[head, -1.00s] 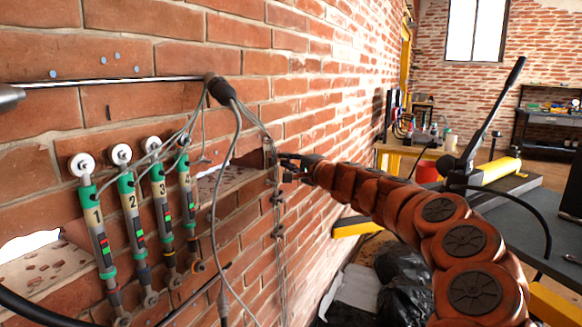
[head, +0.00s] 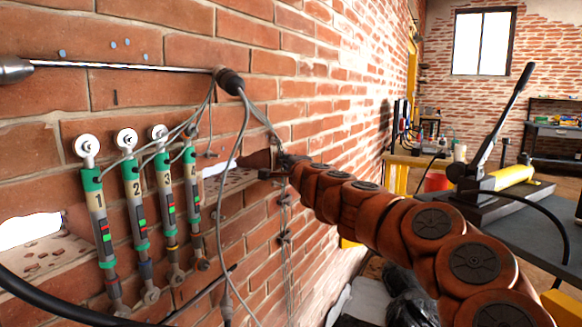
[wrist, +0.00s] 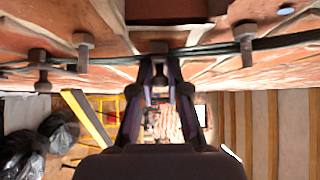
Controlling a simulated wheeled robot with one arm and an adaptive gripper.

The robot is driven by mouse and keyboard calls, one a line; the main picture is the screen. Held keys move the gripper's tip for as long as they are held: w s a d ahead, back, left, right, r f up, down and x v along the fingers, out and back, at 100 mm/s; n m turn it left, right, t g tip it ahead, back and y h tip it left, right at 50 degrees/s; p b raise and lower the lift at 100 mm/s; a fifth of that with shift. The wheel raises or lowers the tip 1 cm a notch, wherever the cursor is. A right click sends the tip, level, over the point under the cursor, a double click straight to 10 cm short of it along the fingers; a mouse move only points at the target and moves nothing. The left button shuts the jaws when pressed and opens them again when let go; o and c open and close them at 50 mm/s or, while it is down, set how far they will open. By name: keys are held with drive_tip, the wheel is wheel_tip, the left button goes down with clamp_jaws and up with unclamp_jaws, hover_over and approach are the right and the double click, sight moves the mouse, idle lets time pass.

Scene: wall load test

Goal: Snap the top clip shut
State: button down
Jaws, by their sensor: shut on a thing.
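Thin cables run down the brick wall along a row of small dark clips. Two lower clips show in the head view, one (head: 285,201) above the other (head: 284,237). My gripper (head: 281,164) is at the wall above them, and its fingers are largely hidden there. In the wrist view my gripper (wrist: 160,80) has its two fingertips drawn together on a small dark clip (wrist: 158,47) at the cable (wrist: 120,60). I take this for the top clip, but another dark fitting (wrist: 245,38) lies further up the cable. Whether the clip is latched cannot be seen.
Several numbered green-and-grey gauges (head: 100,225) hang on the wall at left. A metal rod (head: 130,67) runs above them, with loose cables (head: 238,140) hanging from its end. A bench with a yellow hand pump (head: 510,177) stands at right. Black bags (head: 408,295) lie on the floor.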

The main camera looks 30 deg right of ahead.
idle(0.3)
drive_tip(key=c, duration=1.2)
unclamp_jaws()
drive_tip(key=shift+o, duration=0.2)
drive_tip(key=v, duration=1.2)
drive_tip(key=shift+a+f, duration=0.1)
drive_tip(key=shift+a, duration=0.05)
